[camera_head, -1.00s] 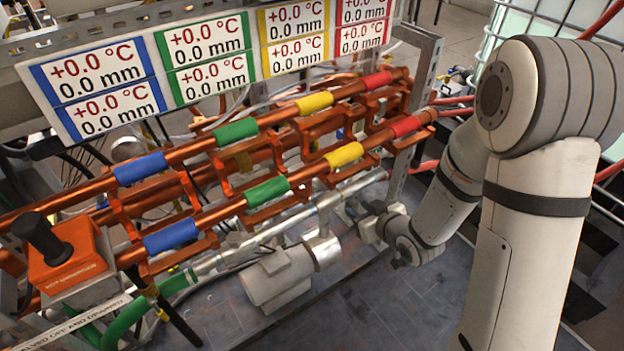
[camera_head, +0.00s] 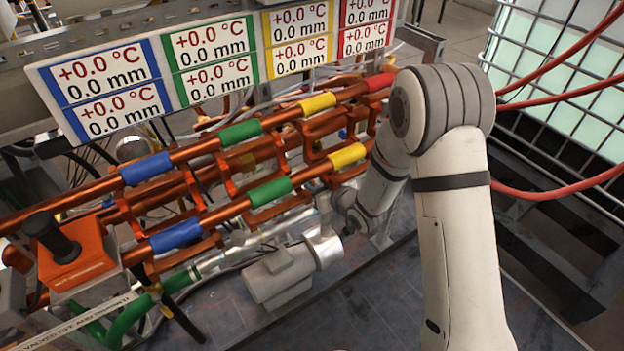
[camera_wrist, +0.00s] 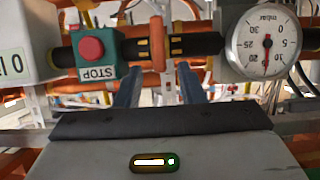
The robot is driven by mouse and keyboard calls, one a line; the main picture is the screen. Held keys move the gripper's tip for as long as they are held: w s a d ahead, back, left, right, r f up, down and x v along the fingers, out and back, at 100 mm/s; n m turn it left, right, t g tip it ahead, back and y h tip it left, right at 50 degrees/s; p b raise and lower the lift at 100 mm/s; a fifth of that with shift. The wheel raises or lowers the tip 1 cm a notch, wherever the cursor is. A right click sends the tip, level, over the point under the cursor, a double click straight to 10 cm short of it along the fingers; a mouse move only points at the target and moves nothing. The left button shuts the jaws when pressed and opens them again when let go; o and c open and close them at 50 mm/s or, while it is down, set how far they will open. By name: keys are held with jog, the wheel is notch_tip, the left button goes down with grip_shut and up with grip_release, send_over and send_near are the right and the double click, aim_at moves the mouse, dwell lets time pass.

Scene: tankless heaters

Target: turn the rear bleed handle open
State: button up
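In the wrist view, an orange upright lever-like part (camera_wrist: 158,43) stands across a dark pipe with yellow marks. It may be the rear bleed handle, but I cannot tell for sure. My gripper (camera_wrist: 158,70) has its two fingers apart below and in front of this part, with nothing held between them. In the head view, my gripper (camera_head: 347,222) is low beside the front copper pipe, near the yellow band. Its fingers are too small to make out there, and no bleed handle is clear in that view.
A red stop button (camera_wrist: 91,49) and a pressure gauge (camera_wrist: 263,45) flank the orange part. An orange box with a black knob (camera_head: 64,249) is at left. Red hoses (camera_head: 560,95) run at right.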

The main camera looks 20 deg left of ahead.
aim_at(314, 182)
jog(key=shift+x, duration=1.75)
jog(key=shift+f, duration=0.1)
grip_shut()
